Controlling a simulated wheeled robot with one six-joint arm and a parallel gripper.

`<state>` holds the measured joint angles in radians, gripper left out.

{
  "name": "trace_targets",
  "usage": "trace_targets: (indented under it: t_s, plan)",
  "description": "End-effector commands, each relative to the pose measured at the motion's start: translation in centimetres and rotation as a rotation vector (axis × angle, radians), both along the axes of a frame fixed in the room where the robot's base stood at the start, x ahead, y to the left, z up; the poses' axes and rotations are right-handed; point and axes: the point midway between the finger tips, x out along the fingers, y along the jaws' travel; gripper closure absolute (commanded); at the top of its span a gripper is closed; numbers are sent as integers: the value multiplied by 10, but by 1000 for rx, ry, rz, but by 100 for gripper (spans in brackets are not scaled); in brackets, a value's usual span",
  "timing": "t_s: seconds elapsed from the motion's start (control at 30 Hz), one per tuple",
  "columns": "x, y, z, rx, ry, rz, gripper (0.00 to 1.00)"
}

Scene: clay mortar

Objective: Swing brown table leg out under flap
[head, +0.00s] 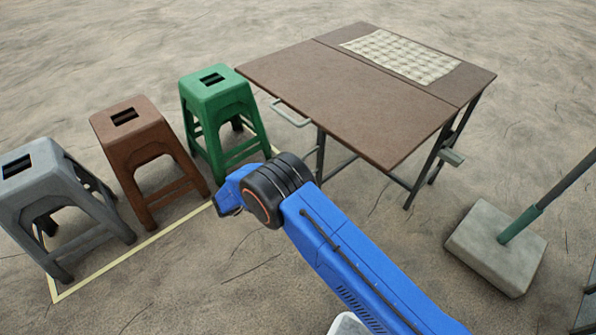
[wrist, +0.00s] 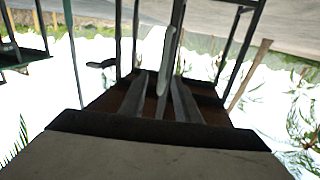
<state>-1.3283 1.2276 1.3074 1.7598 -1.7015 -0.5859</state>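The brown table (head: 330,85) stands at centre right in the head view, its top level, with a seam between the large near panel and a narrower far strip. Dark legs (head: 320,155) show below it. A pale handle (head: 290,112) sticks out beyond its left edge. In the wrist view, which looks upside down, the brown underside (wrist: 106,101) and several dark legs (wrist: 72,50) show. My gripper (wrist: 163,84) has two grey fingers apart, with a pale bar (wrist: 170,62) seen between or beyond them. Contact cannot be told. In the head view my arm hides the gripper.
Green (head: 215,95), brown (head: 135,120) and grey (head: 40,165) stools stand at left along a pale floor line (head: 150,240). A checked cloth (head: 402,55) lies on the table. A concrete block (head: 497,248) with a pole is at right. Floor in front of the table is bare.

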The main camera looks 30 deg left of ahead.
Motion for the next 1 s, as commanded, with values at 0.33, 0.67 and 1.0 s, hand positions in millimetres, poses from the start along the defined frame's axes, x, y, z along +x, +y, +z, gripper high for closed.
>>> trace_targets:
  t_s: [0.33, 0.67, 1.0]
  plan:
    - [-61, 31, 0, 1, 0, 2, 71]
    - [-85, 44, 0, 0, 1, 0, 71]
    - [-86, 44, 0, 0, 1, 0, 71]
